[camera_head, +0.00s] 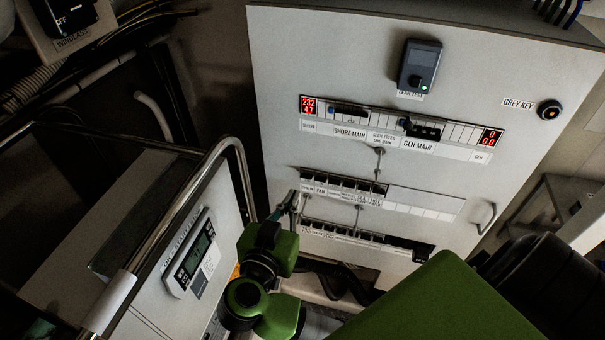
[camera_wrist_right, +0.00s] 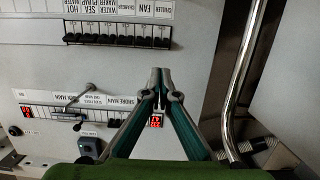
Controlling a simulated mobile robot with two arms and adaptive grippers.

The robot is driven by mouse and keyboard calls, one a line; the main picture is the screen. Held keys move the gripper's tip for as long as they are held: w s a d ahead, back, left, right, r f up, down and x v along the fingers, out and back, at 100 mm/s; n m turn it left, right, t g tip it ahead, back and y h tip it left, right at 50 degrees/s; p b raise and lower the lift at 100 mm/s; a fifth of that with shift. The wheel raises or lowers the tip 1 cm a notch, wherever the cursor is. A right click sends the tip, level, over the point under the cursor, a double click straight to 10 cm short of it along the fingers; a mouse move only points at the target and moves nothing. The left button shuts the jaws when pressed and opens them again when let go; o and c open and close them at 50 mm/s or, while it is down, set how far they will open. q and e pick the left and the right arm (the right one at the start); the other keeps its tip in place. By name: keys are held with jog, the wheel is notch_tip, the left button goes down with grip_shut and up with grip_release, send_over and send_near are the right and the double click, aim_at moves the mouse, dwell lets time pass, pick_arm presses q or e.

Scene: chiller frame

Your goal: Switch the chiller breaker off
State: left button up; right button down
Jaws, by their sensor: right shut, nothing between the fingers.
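The chiller breaker (camera_wrist_right: 164,42) is a small black toggle at the right end of the upper black breaker row in the right wrist view, under an upside-down label strip. In the head view that row (camera_head: 345,184) is on the white panel, and its left end is close to my right gripper (camera_head: 291,198). My right gripper (camera_wrist_right: 160,77) is shut and empty, its fingertips near the row's end. They look apart from the toggle, though the depth is hard to judge. I cannot tell the toggle's position. My left gripper is not in view.
The panel (camera_head: 290,75) also bears a SHORE MAIN and GEN MAIN strip (camera_head: 385,135), a lower breaker row (camera_head: 350,236) and a metal handle (camera_head: 487,218). A bent steel rail (camera_head: 240,165) stands left of my right gripper; it also shows in the wrist view (camera_wrist_right: 236,85).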

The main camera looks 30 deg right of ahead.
aim_at(308, 167)
jog(key=p+x, duration=0.2)
jog(key=x, duration=0.8)
jog(key=shift+w, duration=0.1)
jog(key=shift+a+f, duration=0.1)
jog(key=shift+f, duration=0.05)
jog(key=shift+f, duration=0.1)
jog(key=shift+t+h+b, duration=0.35)
jog(key=shift+t+h, duration=0.05)
jog(key=shift+t, duration=0.1)
jog(key=shift+s+a+f+t+h+b, duration=0.15)
jog(key=shift+s+t+h+b, duration=0.05)
jog(key=shift+t+h+b, duration=0.45)
